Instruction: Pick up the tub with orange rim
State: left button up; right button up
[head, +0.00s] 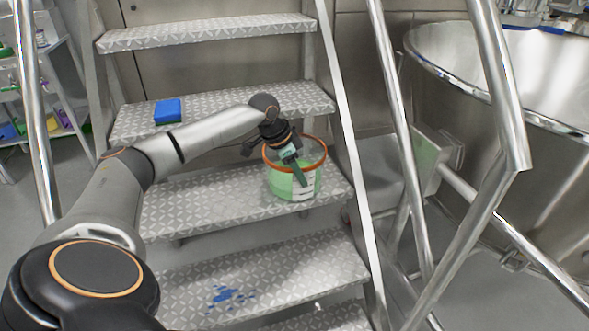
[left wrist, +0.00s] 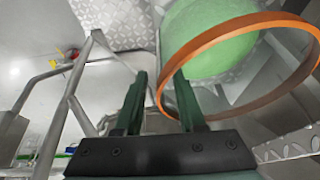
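The tub with the orange rim (head: 279,184) stands on a metal stair step in the head view. It is translucent, looks green inside and has a white marked label on its front. My left gripper (head: 300,174) reaches down at the tub's rim from the upper left. In the left wrist view, the two dark green fingers (left wrist: 160,82) are apart with a clear gap. The near edge of the orange rim (left wrist: 262,20) passes between them, so they appear to straddle the wall without gripping it. My right gripper is not in view.
A blue box (head: 168,111) sits on the step above, to the left. Blue stains (head: 228,295) mark a lower step. Metal handrails (head: 350,150) run close to the tub's right. A large steel vessel (head: 480,130) stands at right, and a shelf with coloured items at far left.

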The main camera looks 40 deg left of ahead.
aim_at(303, 194)
pick_arm(q)
jog(key=b+x, duration=0.1)
jog(key=x, duration=0.3)
jog(key=shift+w+a+f+b, duration=0.1)
jog(key=shift+a+f+b, duration=0.05)
jog(key=shift+f+b, duration=0.2)
jog(key=shift+r, duration=0.1)
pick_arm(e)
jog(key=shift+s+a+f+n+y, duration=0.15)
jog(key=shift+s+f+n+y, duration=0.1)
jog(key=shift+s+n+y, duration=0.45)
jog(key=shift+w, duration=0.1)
pick_arm(q)
grip_shut()
